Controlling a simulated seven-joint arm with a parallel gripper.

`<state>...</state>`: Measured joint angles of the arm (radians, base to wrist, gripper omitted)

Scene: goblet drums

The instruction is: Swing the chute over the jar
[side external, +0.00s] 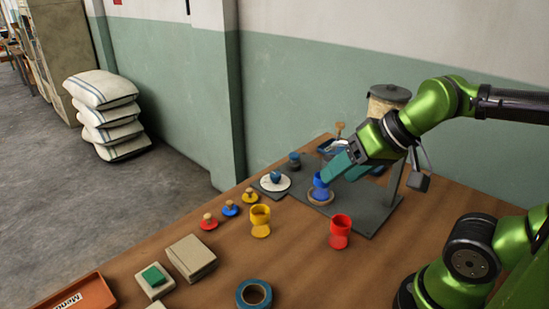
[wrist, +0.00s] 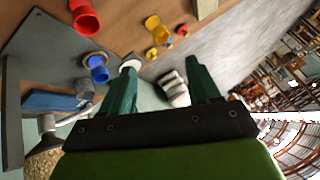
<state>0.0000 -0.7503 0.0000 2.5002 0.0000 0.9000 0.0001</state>
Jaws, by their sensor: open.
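A dark blue chute (wrist: 55,102) lies beside the grey stand in the wrist view; in the side view a dark blue piece (side external: 327,146) shows behind my gripper, partly hidden. A blue goblet-shaped jar (side external: 320,185) stands upright in a wooden ring on the grey base plate; it also shows in the wrist view (wrist: 98,70). The chute is not over this blue jar. My gripper (side external: 340,168) is open with teal fingers, above the plate and close to the blue jar in the side view.
A lidded hopper (side external: 388,100) stands behind my arm. A grey cup (wrist: 85,89) and a white disc (side external: 271,183) are near the jar. A red goblet (side external: 340,231), a yellow goblet (side external: 260,217), knobbed lids (side external: 230,209) and blue tape (side external: 254,294) stand on the table.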

